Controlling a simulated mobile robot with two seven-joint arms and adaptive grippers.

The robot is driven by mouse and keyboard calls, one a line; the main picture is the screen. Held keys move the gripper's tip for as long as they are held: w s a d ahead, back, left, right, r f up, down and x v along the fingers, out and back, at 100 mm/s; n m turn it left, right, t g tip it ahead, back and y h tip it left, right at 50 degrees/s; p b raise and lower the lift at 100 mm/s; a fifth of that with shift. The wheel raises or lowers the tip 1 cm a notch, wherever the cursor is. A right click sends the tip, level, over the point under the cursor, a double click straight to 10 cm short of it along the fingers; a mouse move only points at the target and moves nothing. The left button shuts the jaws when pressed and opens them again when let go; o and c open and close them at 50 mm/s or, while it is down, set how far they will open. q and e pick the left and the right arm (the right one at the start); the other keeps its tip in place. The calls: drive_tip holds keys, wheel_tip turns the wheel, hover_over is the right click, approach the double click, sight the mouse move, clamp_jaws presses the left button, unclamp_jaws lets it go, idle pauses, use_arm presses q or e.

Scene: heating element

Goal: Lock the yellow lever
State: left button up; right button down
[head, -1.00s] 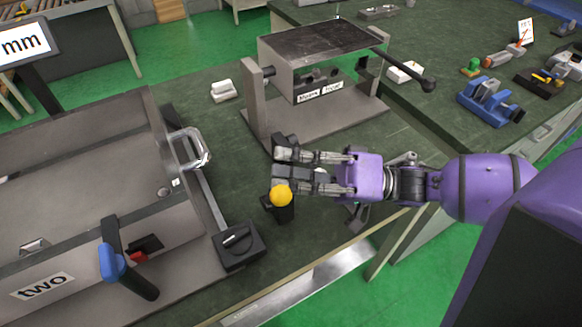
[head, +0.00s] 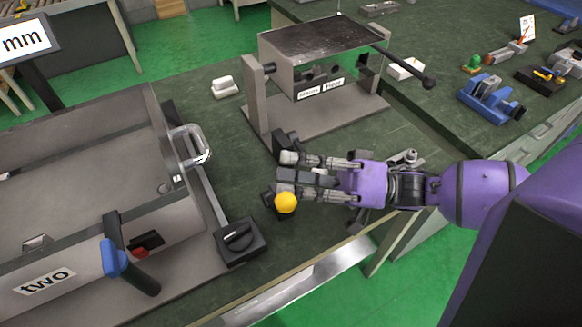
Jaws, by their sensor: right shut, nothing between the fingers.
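The yellow lever shows as a round yellow knob (head: 285,202) on a dark base, on the green bench between the heating box and the grey machine. Its stem is mostly hidden by the knob and fingers. My right gripper (head: 287,171) reaches in from the right with its dark and silver fingers right beside the knob, on its far side. The gripper is shut with nothing held. Whether a finger touches the lever cannot be told. My left gripper is not in view.
A grey machine labelled "two" (head: 80,245) with a metal handle (head: 190,145) and blue-topped lever (head: 112,257) fills the left. A black rotary switch (head: 239,240) sits left of the knob. The heating box (head: 320,65) on its stand is behind. The bench's front edge lies close by.

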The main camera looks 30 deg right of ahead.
drive_tip(key=shift+s+f+p, duration=0.35)
drive_tip(key=shift+s+f, duration=0.65)
drive_tip(key=shift+s, duration=0.15)
drive_tip(key=shift+s+f+p, duration=0.35)
drive_tip(key=shift+s+f, duration=0.6)
drive_tip(key=shift+s, duration=0.2)
drive_tip(key=v, duration=1.2)
drive_tip(key=shift+f, duration=0.15)
